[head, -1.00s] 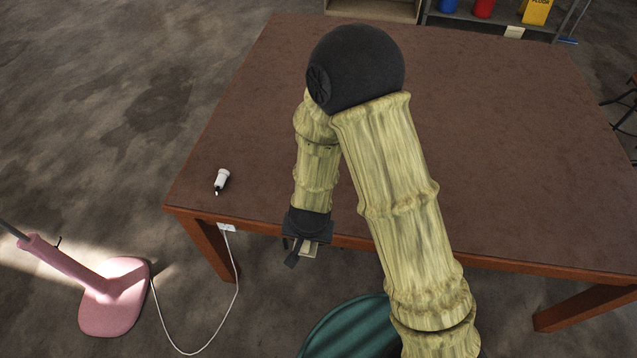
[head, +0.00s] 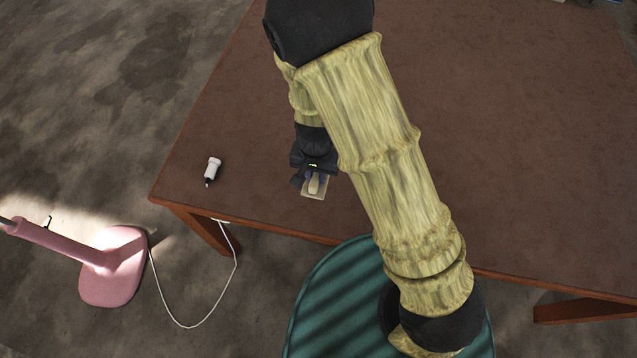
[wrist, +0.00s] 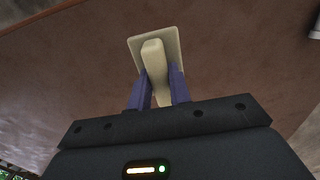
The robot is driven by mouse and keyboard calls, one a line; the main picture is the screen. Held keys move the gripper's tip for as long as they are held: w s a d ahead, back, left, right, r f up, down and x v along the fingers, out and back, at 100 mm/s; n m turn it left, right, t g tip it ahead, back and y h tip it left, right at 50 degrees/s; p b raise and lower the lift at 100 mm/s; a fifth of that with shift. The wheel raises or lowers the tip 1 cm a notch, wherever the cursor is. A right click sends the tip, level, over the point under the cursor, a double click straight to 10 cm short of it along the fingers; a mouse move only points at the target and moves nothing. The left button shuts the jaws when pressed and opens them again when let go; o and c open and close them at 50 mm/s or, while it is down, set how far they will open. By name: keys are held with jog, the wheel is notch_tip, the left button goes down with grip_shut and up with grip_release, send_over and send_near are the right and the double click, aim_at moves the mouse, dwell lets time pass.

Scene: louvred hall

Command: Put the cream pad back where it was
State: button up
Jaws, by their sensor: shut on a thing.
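The cream pad (wrist: 175,40) is a flat square plate with a raised grip along its middle. In the wrist view my gripper (wrist: 163,82) is shut on that grip, with one blue finger on each side. In the head view my gripper (head: 314,184) is over the front part of the brown table, and the pad (head: 313,194) shows just past the fingertips. I cannot tell whether the pad touches the table top.
A small white and black plug-like item (head: 212,170) lies on the brown table (head: 500,150), left of my gripper. A pink lamp-like stand (head: 112,265) is on the floor at left, with a white cable (head: 190,325) beside it.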

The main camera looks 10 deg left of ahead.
aim_at(316, 185)
jog(key=shift+w, duration=0.25)
jog(key=shift+s, duration=0.1)
jog(key=shift+r, duration=0.1)
notch_tip(316, 185, down, 6)
jog(key=shift+f+b, duration=0.15)
jog(key=shift+b, duration=0.2)
jog(key=shift+f, duration=0.1)
